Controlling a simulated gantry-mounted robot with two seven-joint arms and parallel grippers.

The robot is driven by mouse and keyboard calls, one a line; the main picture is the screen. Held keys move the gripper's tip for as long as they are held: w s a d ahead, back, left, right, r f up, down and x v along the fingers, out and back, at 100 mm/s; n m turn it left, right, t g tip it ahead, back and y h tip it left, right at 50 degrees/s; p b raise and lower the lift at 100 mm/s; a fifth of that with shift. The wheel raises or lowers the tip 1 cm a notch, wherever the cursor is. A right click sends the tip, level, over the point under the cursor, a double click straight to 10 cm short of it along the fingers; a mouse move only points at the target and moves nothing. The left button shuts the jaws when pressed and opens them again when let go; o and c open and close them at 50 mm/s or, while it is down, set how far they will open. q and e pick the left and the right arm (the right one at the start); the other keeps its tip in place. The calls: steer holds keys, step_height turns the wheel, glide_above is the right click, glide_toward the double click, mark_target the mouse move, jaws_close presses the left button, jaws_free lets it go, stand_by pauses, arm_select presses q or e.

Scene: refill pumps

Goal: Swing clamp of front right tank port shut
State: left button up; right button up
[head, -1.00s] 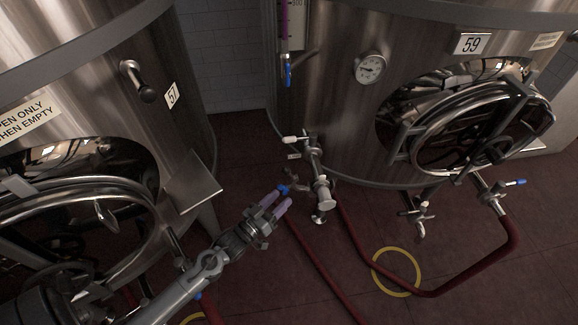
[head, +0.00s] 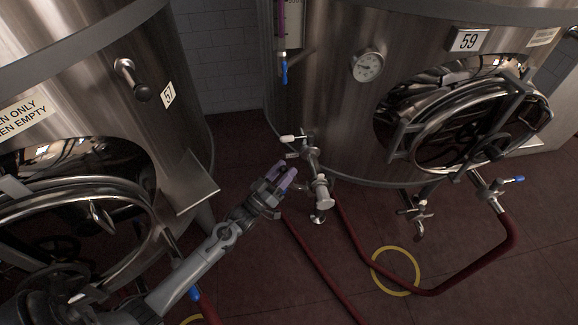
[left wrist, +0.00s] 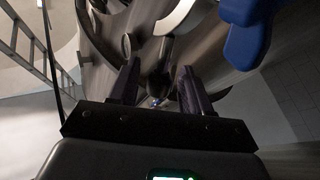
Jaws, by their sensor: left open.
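The tank port (head: 315,178) is a metal fitting with a valve low on the front of tank 59 (head: 345,110). A small metal clamp piece (head: 293,155) juts out to its left; I cannot tell how far it is swung. My left gripper (head: 284,172), with purple fingers, is open just left of the port, close to the clamp piece. No contact can be made out. In the left wrist view the two fingers (left wrist: 160,88) stand apart, with blurred metal fittings beyond them and a blue part (left wrist: 247,35) at upper right. My right gripper is not in view.
Tank 57 (head: 190,120) stands at the left, with a side plate (head: 187,186). Red hoses (head: 318,260) run over the dark red floor. Another valve (head: 416,212) and the round door (head: 470,125) of tank 59 lie to the right. A yellow ring (head: 396,271) marks the floor.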

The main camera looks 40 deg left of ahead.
arm_select(q)
steer(key=shift+x, duration=1.35)
jaws_close()
